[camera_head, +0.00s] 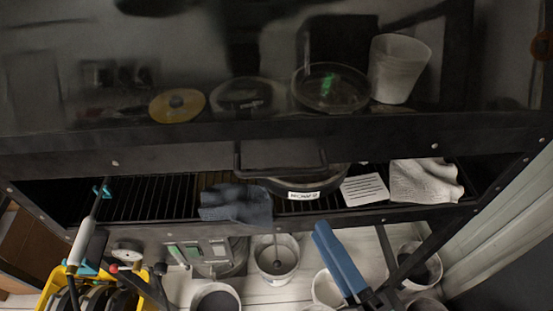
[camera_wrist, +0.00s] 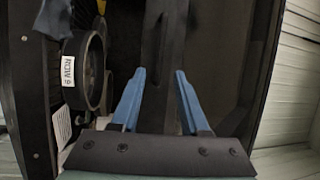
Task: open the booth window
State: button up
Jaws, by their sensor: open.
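The booth window (camera_head: 130,145) is a dark-framed, see-through pane across the upper head view. A dark bar handle (camera_head: 281,172) hangs at the middle of its lower rail. A gap shows between this rail and the booth's front sill (camera_head: 150,232). My gripper (camera_head: 322,232) has blue fingers and is below the sill, right of the handle and apart from it. In the wrist view my gripper (camera_wrist: 158,88) has its fingers spread, with nothing seen held between them. The handle is not clearly made out in the wrist view.
Inside are a dark glove (camera_head: 237,203), a labelled round pan (camera_head: 300,192), a white card (camera_head: 365,189) and a pale cloth (camera_head: 425,180) on a slatted floor. Several buckets, including one with a rod (camera_head: 276,257), stand below. A yellow-framed device (camera_head: 55,288) is at lower left.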

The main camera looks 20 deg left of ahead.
aim_at(284, 170)
jog(key=p+x, duration=0.1)
jog(key=x, duration=0.3)
jog(key=p+x, duration=0.2)
jog(key=x, duration=0.1)
jog(key=p+x, duration=0.2)
jog(key=x, duration=0.2)
jog(key=shift+w+a+r, duration=0.1)
jog(key=shift+a+r, duration=0.2)
jog(key=shift+r, duration=0.05)
jog(key=shift+w+a, duration=0.3)
jog(key=shift+w, duration=0.05)
grip_shut()
dwell(0.6)
